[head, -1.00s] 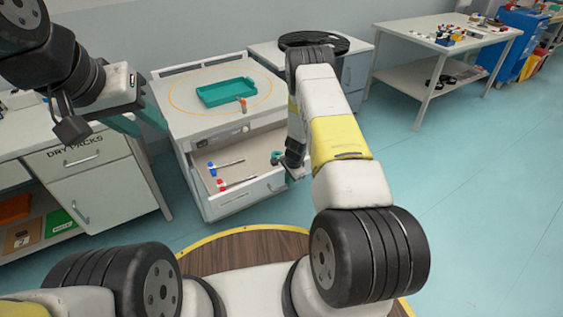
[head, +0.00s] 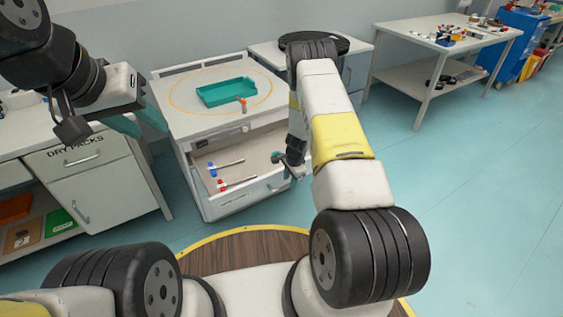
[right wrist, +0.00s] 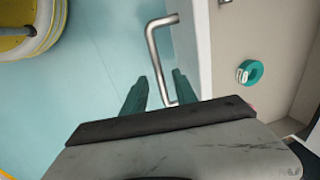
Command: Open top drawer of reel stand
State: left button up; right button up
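The reel stand is a white cabinet (head: 205,135) with its top drawer (head: 233,201) pulled out, seen in the head view. A silver bar handle (right wrist: 155,52) on the drawer front shows in the right wrist view. My right gripper (right wrist: 160,90) is open, its teal fingers on either side of the handle's lower part, with gaps visible. In the head view, my right arm partly hides the drawer's right end. My left gripper (head: 152,122) is raised left of the stand, teal fingers apart and empty.
A teal tray (head: 225,92) sits on the stand top. The DRY PACKS counter (head: 95,150) is to the left. Floor at right is clear.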

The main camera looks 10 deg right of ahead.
notch_tip(320, 180, up, 6)
jog(key=s, duration=0.1)
jog(key=shift+d+r, duration=0.15)
jog(key=shift+s, duration=0.1)
jog(key=s+a+r+n+t+y, duration=0.1)
jog(key=s+a+r+n, duration=0.1)
jog(key=r, duration=0.8)
jog(key=s+a+r+n, duration=0.1)
jog(key=a+r+n, duration=0.1)
jog(key=r, duration=0.9)
jog(key=s+a+r+n+t+y, duration=0.1)
jog(key=s+r+n, duration=0.1)
jog(key=r, duration=0.8)
jog(key=s+a+r+n+t, duration=0.15)
jog(key=s+r+n, duration=0.25)
jog(key=s+r, duration=0.75)
jog(key=s+r+n, duration=0.2)
jog(key=s, duration=0.5)
jog(key=s+r+n, duration=0.2)
jog(key=s+r, duration=0.1)
jog(key=s, duration=0.5)
jog(key=shift+d+n+t+h, duration=0.3)
jog(key=shift+d+t, duration=0.05)
jog(key=shift+d, duration=0.1)
jog(key=shift+w, duration=0.1)
